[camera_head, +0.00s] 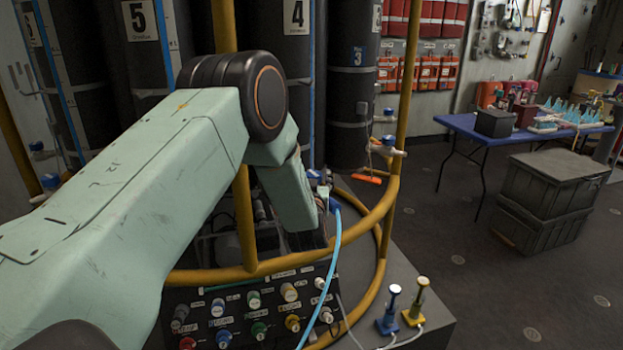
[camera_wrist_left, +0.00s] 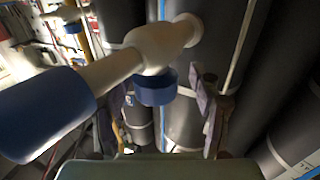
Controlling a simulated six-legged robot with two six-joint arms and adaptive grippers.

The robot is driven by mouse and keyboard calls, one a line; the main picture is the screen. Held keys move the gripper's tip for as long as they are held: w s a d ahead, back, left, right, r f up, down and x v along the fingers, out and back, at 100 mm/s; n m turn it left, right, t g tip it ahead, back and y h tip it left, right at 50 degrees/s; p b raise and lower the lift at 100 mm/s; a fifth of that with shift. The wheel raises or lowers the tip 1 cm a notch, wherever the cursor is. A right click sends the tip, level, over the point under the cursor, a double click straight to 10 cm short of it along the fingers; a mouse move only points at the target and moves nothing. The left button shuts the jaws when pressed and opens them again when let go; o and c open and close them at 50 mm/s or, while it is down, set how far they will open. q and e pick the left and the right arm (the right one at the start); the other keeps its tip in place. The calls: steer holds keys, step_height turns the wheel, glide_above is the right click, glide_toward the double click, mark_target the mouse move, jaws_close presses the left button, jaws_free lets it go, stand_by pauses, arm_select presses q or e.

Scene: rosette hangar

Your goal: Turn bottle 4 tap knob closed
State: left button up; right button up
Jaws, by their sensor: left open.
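Bottle 4 (camera_head: 297,55) is a tall dark cylinder with a white "4" label at the top centre of the head view. My left arm hides its lower part and its tap. My left gripper (camera_head: 325,198) points away from the head camera and is mostly hidden behind its wrist. In the left wrist view, a pale tap body (camera_wrist_left: 150,48) with a large blue knob (camera_wrist_left: 45,112) stands close to the camera on the left. A smaller blue cap (camera_wrist_left: 155,87) shows between the open fingers of my left gripper (camera_wrist_left: 163,100). I cannot tell whether they touch the tap.
A yellow rail (camera_head: 375,215) curves around the control panel (camera_head: 255,312). A light blue hose (camera_head: 335,245) hangs beside my gripper. Bottle 3 (camera_head: 352,100) stands to the right, bottle 5 (camera_head: 145,70) to the left. A blue table (camera_head: 470,125) and dark crates (camera_head: 550,190) stand right, beyond open floor.

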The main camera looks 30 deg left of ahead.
arm_select(q)
steer(key=shift+w+d, duration=0.15)
steer(key=shift+d, duration=0.15)
steer(key=shift+w, duration=0.1)
steer(key=shift+c, duration=1)
steer(key=shift+a+f, duration=0.1)
steer(key=shift+f, duration=0.05)
steer(key=shift+c, duration=0.7)
steer(key=shift+a, duration=0.2)
steer(key=c, duration=0.3)
steer(key=shift+d, duration=0.15)
steer(key=c, duration=0.5)
steer(key=shift+c, duration=0.2)
